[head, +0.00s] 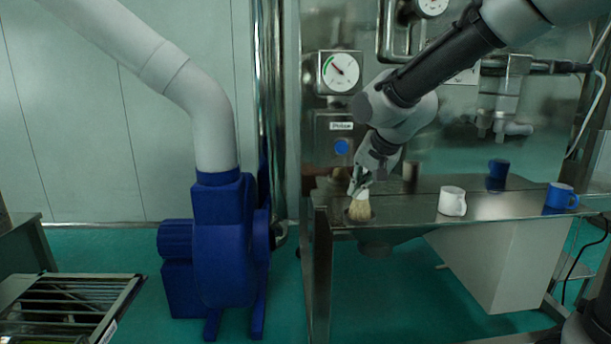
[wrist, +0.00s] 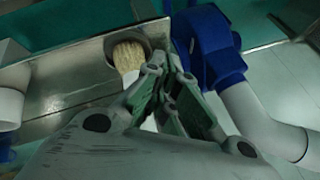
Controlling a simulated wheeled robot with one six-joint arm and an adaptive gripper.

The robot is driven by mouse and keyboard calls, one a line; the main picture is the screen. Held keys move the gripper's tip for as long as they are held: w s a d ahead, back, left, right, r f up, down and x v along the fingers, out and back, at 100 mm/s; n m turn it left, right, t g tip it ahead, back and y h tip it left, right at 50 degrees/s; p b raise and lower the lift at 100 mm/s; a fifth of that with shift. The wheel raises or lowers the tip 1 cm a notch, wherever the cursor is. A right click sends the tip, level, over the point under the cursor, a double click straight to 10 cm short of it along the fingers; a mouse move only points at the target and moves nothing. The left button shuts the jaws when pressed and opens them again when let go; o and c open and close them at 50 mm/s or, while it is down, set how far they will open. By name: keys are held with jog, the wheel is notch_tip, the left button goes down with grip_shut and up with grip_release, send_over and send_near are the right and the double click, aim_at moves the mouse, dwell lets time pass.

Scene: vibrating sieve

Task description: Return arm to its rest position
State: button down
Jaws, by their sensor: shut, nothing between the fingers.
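My gripper (head: 358,187) is just above the table's left end, pointing down, close to a brush. In the wrist view its fingers (wrist: 168,78) look close together, with nothing held between them. The brush (head: 361,206) has pale bristles and a white upper part. It stands bristles down at a round dark opening in the metal table. In the wrist view the brush (wrist: 127,56) is just left of the fingers, partly hidden by them. I cannot tell whether they touch it. My arm reaches down from the upper right.
The metal table (head: 410,205) carries a white mug (head: 452,201) and a blue mug (head: 561,197). A panel with a gauge (head: 340,72) and blue button (head: 342,147) stands behind. A blue blower (head: 222,240) with a thick grey pipe (head: 200,95) stands left of the table.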

jog(key=s+d+n+g+h, duration=0.1)
jog(key=s+d+n, duration=0.1)
jog(key=s+d, duration=0.8)
jog(key=s+d+n+g+h, duration=0.1)
jog(key=s+d+n, duration=0.1)
jog(key=s+d, duration=0.9)
jog(key=s, duration=0.6)
jog(key=shift+s+d+r+n+h, duration=0.2)
jog(key=shift+s+r+n+h, duration=0.1)
jog(key=shift+r+h, duration=0.1)
dwell(0.8)
